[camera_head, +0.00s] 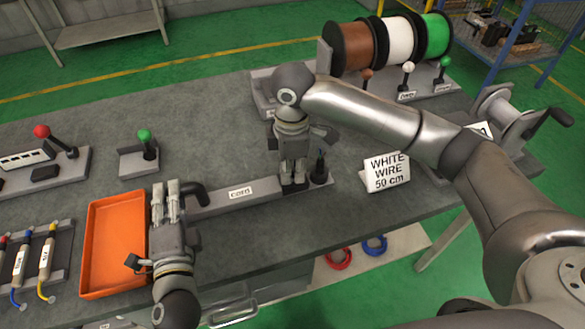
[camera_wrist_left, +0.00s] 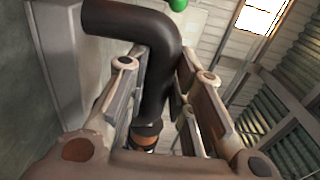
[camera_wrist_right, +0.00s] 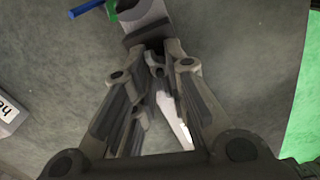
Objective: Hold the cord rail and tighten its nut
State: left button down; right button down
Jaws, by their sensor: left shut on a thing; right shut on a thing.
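The cord rail (camera_head: 218,200) is a long grey bar with a "cord" label, lying across the table. A black bent handle (camera_head: 195,196) rises at its left end. My left gripper (camera_head: 165,192) is shut on this handle, which passes between its fingers in the left wrist view (camera_wrist_left: 158,75). My right gripper (camera_head: 293,187) points down at the right part of the rail and is shut. In the right wrist view its fingertips (camera_wrist_right: 158,62) close on a small dark piece; I cannot tell if it is the nut. A dark upright piece (camera_head: 320,165) stands at the rail's right end.
An orange tray (camera_head: 88,285) lies left of the left gripper. A "WHITE WIRE 50 cm" sign (camera_head: 387,172) stands right of the rail. Wire spools (camera_head: 398,42) and levers are at the back right. A green-knobbed lever (camera_head: 147,145) is behind the tray.

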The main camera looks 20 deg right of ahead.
pick_arm(q)
jog(key=shift+f, duration=0.2)
pick_arm(e)
jog(key=m, duration=0.4)
jog(key=shift+w+a+m, duration=0.1)
jog(key=shift+m, duration=0.2)
jog(key=m, duration=1)
jog(key=shift+r, duration=0.1)
jog(key=m, duration=0.4)
jog(key=shift+m, duration=0.4)
jog(key=c, duration=1.4)
grip_release()
